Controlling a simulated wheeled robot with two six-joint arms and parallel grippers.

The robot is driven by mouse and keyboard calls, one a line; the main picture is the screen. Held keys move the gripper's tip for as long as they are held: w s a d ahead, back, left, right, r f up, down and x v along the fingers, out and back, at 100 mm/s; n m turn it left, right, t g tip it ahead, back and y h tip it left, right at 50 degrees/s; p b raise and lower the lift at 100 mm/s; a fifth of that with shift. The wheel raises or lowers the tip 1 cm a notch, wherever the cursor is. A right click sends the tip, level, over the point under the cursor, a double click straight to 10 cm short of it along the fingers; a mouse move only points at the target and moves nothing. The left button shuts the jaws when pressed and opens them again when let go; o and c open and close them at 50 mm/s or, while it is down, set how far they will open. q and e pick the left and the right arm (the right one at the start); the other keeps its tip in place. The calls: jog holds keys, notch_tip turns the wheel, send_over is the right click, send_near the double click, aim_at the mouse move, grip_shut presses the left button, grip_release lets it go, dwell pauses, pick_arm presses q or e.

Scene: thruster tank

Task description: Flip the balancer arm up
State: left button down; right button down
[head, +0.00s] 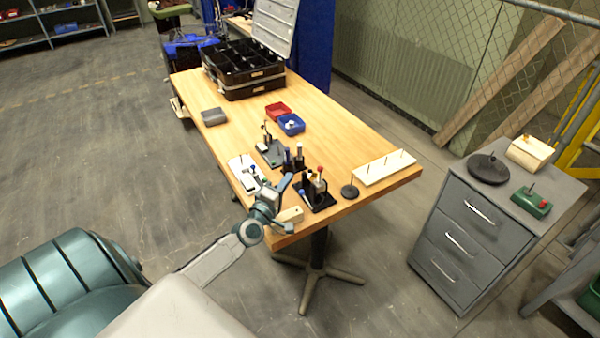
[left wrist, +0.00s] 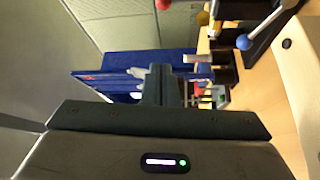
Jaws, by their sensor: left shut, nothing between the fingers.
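My left gripper (head: 284,184) is over the near left corner of the wooden table, beside small black stands. It is shut and empty; its closed fingers also show in the left wrist view (left wrist: 158,88). A black stand (head: 318,196) with a red-tipped upright is just right of it, and another black stand (head: 293,163) is just beyond. In the left wrist view, a lever with a blue ball (left wrist: 244,42) is to the upper right of the fingers, apart from them. I cannot tell which part is the balancer arm. My right gripper is not in view.
A grey drawer cabinet (head: 470,225) stands at the right.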

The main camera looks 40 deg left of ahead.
pick_arm(q)
jog(key=w+d, duration=0.1)
jog(key=w, duration=0.4)
jog(key=w+d, duration=0.1)
jog(key=w, duration=0.2)
jog(key=shift+w+d+r, duration=0.1)
jog(key=shift+w+d, duration=0.15)
jog(key=shift+d, duration=0.1)
